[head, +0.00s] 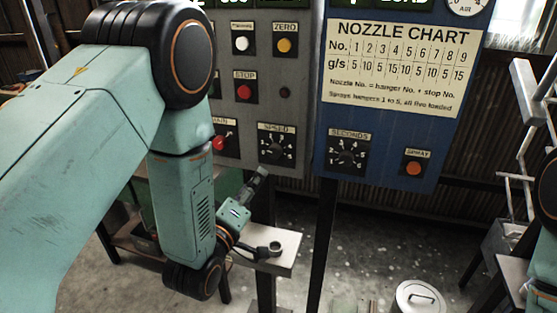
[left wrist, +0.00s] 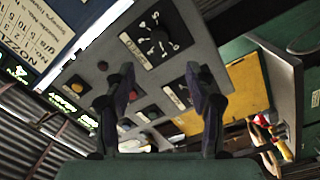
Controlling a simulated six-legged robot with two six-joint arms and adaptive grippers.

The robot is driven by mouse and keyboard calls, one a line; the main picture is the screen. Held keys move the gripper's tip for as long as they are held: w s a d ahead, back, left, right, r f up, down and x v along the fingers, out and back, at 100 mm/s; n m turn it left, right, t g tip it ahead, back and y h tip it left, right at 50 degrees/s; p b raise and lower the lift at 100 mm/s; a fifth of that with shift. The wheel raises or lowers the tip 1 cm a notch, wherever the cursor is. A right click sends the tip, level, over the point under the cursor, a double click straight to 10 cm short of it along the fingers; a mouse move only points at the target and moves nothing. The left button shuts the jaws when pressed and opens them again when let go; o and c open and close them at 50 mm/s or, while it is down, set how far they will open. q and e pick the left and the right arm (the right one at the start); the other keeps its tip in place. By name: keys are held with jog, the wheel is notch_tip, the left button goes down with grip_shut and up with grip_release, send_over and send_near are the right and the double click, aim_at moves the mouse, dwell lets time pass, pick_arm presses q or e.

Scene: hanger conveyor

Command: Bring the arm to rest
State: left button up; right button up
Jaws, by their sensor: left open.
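My left arm comes in from the left in the head view, bends down at the elbow and ends low in front of the grey control panel (head: 262,90). My left gripper (head: 260,180) points up and to the right, below the SPEED dial (head: 276,150). In the left wrist view its two dark fingers (left wrist: 158,82) stand apart with nothing between them. The grey panel and a numbered dial (left wrist: 158,44) show beyond the fingers, and no contact is visible. My right gripper is out of view; only part of my right arm shows at the right edge.
A blue panel (head: 385,140) with a nozzle chart, a SECONDS dial and an orange SPRAY button stands right of the grey one. A small pale shelf (head: 278,262) lies below my left gripper. A lidded can (head: 418,298) stands on the floor, and bare floor lies between.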

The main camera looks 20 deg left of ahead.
pick_arm(q)
jog(key=s+a+f+m+g+b, duration=0.1)
jog(key=s+f+m+g, duration=0.25)
jog(key=f, duration=0.35)
jog(key=s+f+m+g+y+b, duration=0.1)
jog(key=s+f+m+g, duration=0.15)
jog(key=s+f, duration=0.35)
jog(key=s+a+f+m+g, duration=0.1)
jog(key=s+f+m+g, duration=0.2)
jog(key=f, duration=0.5)
jog(key=s+f+g+b, duration=0.2)
jog(key=s+f+g, duration=0.1)
jog(key=s, duration=0.4)
jog(key=s+f+g+b, duration=0.2)
jog(key=s+f+g, duration=0.1)
jog(key=s+f, duration=0.3)
jog(key=s+f+m+g+b, duration=0.1)
jog(key=s+f, duration=0.4)
jog(key=s, duration=0.5)
jog(key=shift+s+a+g+b, duration=0.15)
jog(key=shift+a+g+b, duration=0.3)
jog(key=shift+g, duration=0.75)
jog(key=shift+d+r, duration=0.1)
jog(key=shift+d, duration=0.05)
